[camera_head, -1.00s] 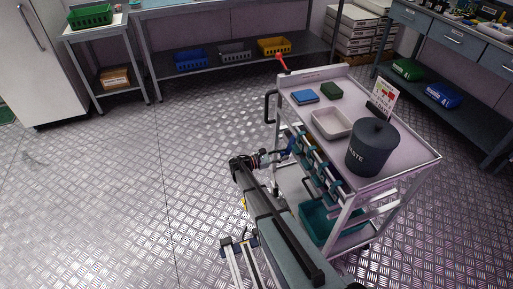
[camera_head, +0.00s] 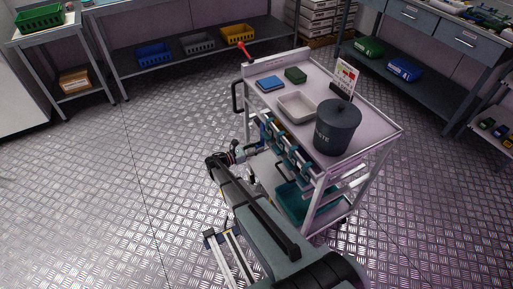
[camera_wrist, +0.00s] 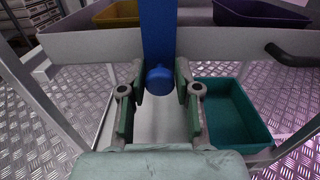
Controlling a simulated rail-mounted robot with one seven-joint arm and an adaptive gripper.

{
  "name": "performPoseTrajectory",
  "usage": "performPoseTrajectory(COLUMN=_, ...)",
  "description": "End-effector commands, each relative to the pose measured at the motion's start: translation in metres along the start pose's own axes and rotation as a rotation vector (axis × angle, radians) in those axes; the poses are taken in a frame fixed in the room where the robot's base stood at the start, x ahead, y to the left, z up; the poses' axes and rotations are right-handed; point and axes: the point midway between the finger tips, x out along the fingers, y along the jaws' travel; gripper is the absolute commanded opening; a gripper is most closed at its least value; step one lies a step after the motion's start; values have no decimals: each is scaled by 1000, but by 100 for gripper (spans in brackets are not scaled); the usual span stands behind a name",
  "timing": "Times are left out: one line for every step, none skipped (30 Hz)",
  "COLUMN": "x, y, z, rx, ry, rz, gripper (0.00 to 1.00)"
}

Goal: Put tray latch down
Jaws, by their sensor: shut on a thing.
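The blue tray latch (camera_wrist: 158,30) stands as a flat upright strip with a rounded lower end in the wrist view. Its upper part overlaps the pale front rail (camera_wrist: 220,46) of the cart. My gripper (camera_wrist: 160,80) has its two green-grey fingers on either side of the latch's lower end and is shut on it. In the head view my gripper (camera_head: 246,152) is low at the near-left side of the cart (camera_head: 352,146); its fingers and the latch are too small to make out there.
A teal bin (camera_wrist: 232,112) sits on the lower shelf, right of my fingers. A black handle (camera_wrist: 290,56) juts out at right. On the cart top are a dark waste bin (camera_head: 337,128), a pale tray (camera_head: 296,107) and a sign (camera_head: 345,78). The floor left of the cart is clear.

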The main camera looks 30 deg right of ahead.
Motion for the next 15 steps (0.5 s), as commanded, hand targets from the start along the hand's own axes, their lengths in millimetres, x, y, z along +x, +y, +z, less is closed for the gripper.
performPoseTrajectory(x=1, y=-2, z=0, rx=-3, ry=-2, rz=-5, gripper=36)
performPoseTrajectory(x=1, y=-2, z=0, rx=-3, ry=-2, rz=-6, gripper=46)
performPoseTrajectory(x=1, y=-2, z=0, rx=-3, ry=-2, rz=-6, gripper=54)
performPoseTrajectory(x=1, y=-2, z=0, rx=-2, ry=-2, rz=-5, gripper=54)
performPoseTrajectory(x=1, y=-2, z=0, rx=-2, ry=-1, rz=-5, gripper=54)
performPoseTrajectory(x=1, y=-2, z=0, rx=-2, ry=-1, rz=-5, gripper=54)
performPoseTrajectory(x=1, y=-2, z=0, rx=-2, ry=-1, rz=-4, gripper=54)
performPoseTrajectory(x=1, y=-2, z=0, rx=-1, ry=-1, rz=-4, gripper=54)
performPoseTrajectory(x=0, y=-2, z=0, rx=-1, ry=-1, rz=-4, gripper=54)
performPoseTrajectory(x=0, y=-1, z=0, rx=-1, ry=-1, rz=-4, gripper=54)
performPoseTrajectory(x=0, y=-1, z=0, rx=-1, ry=-1, rz=-3, gripper=54)
performPoseTrajectory(x=0, y=-1, z=0, rx=-1, ry=-1, rz=-3, gripper=54)
performPoseTrajectory(x=-1, y=-1, z=0, rx=-1, ry=-1, rz=-3, gripper=54)
performPoseTrajectory(x=-2, y=-1, z=0, rx=0, ry=-1, rz=-3, gripper=54)
performPoseTrajectory(x=-5, y=-1, z=0, rx=0, ry=-1, rz=-2, gripper=54)
